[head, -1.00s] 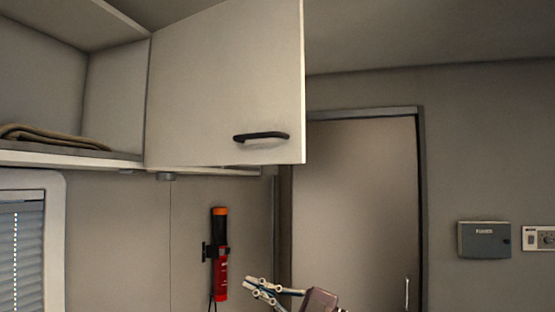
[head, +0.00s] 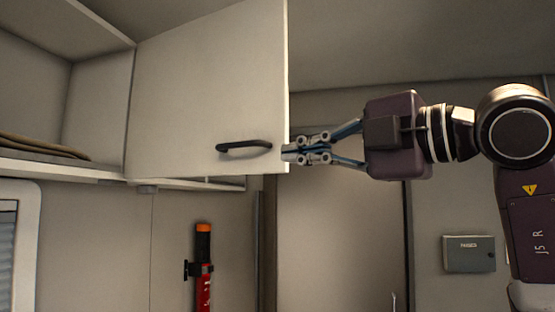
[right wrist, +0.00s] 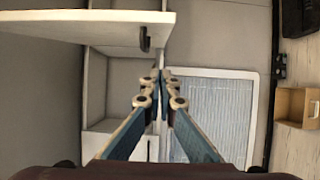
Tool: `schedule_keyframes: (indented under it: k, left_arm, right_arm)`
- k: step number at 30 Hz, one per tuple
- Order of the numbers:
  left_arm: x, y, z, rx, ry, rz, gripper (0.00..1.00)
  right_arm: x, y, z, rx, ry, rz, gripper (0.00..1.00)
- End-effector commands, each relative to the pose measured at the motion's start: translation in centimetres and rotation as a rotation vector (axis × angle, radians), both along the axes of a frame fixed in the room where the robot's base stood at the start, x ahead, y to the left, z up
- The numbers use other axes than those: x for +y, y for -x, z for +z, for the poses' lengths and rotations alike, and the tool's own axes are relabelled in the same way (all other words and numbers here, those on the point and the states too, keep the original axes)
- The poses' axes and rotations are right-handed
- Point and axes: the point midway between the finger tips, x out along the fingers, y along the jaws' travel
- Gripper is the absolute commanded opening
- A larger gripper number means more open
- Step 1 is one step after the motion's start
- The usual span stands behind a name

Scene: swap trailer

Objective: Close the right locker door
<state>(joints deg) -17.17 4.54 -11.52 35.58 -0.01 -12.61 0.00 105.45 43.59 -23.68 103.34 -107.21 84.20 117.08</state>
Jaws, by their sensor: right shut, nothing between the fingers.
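The right locker door (head: 205,85) is a pale panel standing open, hinged at its left edge, with a dark bar handle (head: 243,147) near its lower right corner. The open locker shelf (head: 60,172) shows to its left. My right gripper (head: 290,153) is shut and empty, its fingertips at the door's free right edge, level with the handle. I cannot tell whether they touch the door. In the right wrist view the door (right wrist: 90,28) and handle (right wrist: 145,38) lie at upper left, just beyond the fingertips (right wrist: 160,75). My left gripper is not in view.
A folded cloth (head: 40,147) lies on the locker shelf. A room door (head: 335,230) and a grey wall box (head: 468,254) are behind my right arm.

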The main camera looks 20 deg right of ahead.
Motion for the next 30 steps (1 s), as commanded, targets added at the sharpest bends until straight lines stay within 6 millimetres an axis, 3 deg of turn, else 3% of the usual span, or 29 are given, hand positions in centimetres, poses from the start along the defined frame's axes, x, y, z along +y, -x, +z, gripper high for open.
schedule_keyframes:
  k: [14,21,30]
  left_arm:
    - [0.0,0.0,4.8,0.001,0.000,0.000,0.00]
    - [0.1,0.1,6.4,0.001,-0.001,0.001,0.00]
    - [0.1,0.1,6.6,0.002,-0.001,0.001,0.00]
  right_arm:
    - [4.9,-8.3,0.4,0.006,0.003,0.006,0.00]
    - [2.4,-10.4,0.2,0.004,0.000,0.003,0.00]
    - [1.9,-11.0,-0.1,0.002,0.001,0.005,0.00]
